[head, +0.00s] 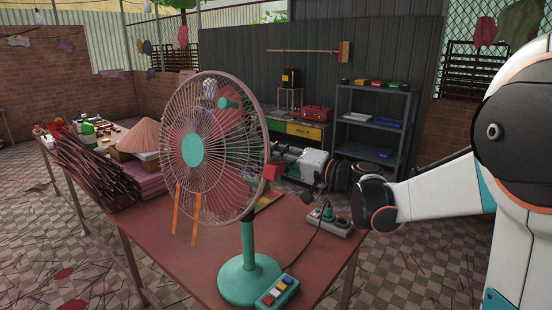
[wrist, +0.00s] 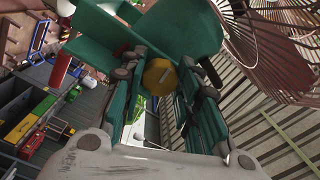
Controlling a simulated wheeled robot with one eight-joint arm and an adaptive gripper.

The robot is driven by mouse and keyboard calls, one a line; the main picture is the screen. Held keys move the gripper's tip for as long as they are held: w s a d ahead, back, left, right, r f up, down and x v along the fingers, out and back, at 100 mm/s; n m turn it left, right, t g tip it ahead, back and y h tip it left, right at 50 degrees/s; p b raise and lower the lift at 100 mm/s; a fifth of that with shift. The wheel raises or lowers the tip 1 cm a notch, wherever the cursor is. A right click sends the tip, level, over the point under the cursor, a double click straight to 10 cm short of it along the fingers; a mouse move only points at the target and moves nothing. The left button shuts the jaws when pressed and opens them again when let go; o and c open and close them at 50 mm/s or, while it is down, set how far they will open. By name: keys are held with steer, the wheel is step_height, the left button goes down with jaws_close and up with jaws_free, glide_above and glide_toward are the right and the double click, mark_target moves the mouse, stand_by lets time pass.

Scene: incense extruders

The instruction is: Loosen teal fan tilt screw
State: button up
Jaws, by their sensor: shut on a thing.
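The teal fan stands upright on the table in the head view, with a round wire cage (head: 215,150), a teal hub and a teal base (head: 250,280). In the wrist view its teal body (wrist: 185,30) and part of its cage (wrist: 265,45) show close up. The tilt screw has a yellow knob (wrist: 160,76) with a slot-like mark. My gripper (wrist: 163,82) is shut on this knob, one dark finger on each side. In the head view my gripper (head: 312,168) is right of the fan head, and I cannot make out the knob there.
The red-brown table (head: 185,255) carries a power strip (head: 330,222), a cord, a button panel (head: 278,291), dark sticks (head: 90,170) and a conical hat (head: 140,135). A metal shelf (head: 375,120) stands behind. Tiled floor is open at right.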

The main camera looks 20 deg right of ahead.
steer(key=shift+n, duration=0.3)
steer(key=shift+f, duration=0.1)
steer(key=o, duration=1.1)
steer(key=shift+c, duration=0.2)
steer(key=shift+d, duration=0.1)
steer(key=v, duration=1.2)
